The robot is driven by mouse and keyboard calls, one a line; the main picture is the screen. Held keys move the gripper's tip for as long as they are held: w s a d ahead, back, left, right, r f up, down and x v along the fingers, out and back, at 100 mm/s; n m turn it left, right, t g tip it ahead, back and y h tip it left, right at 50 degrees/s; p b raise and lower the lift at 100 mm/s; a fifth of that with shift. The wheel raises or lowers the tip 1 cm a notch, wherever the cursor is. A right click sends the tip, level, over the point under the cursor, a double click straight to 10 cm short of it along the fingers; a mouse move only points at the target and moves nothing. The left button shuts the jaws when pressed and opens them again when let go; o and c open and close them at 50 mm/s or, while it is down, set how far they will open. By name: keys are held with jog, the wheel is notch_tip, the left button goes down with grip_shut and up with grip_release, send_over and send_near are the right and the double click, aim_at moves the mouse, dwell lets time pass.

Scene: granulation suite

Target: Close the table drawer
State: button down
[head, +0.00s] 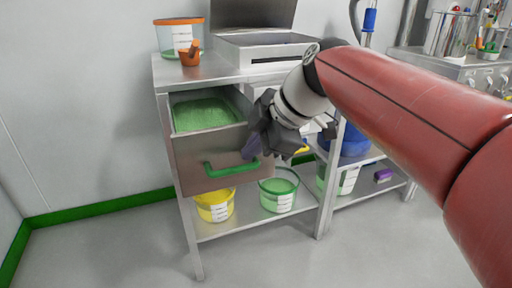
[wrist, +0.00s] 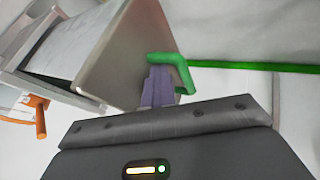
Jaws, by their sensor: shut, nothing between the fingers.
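The table drawer (head: 196,160) is pulled out of the left part of the steel table (head: 222,73), with a green lining or contents (head: 203,114) visible inside. Its front carries a green handle (head: 231,170). My gripper (head: 252,147) is at the right part of the drawer front, above the handle's right end. In the wrist view, the shut purple fingers (wrist: 157,88) point at the drawer front (wrist: 132,55), close to the green handle (wrist: 182,73). I cannot tell whether the fingertips touch the front or the handle. Nothing shows between them.
An orange-rimmed tub (head: 178,38) and an orange scoop (head: 190,54) stand on the tabletop beside a steel box with a raised lid (head: 265,47). Yellow (head: 215,206) and green (head: 279,192) buckets stand on the lower shelf. The floor (head: 110,245) at the front left is clear.

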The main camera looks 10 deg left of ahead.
jog(key=w+a+p, duration=0.2)
jog(key=w+a, duration=0.1)
jog(key=w, duration=0.2)
jog(key=w+a+p, duration=0.3)
jog(key=w, duration=0.1)
jog(key=w+a+p, duration=0.2)
jog(key=w+a, duration=0.1)
jog(key=w, duration=0.2)
jog(key=shift+w+r, duration=0.15)
jog(key=shift+w, duration=0.15)
jog(key=shift+w+a+p, duration=0.3)
jog(key=shift+w+p, duration=0.2)
jog(key=shift+w, duration=0.1)
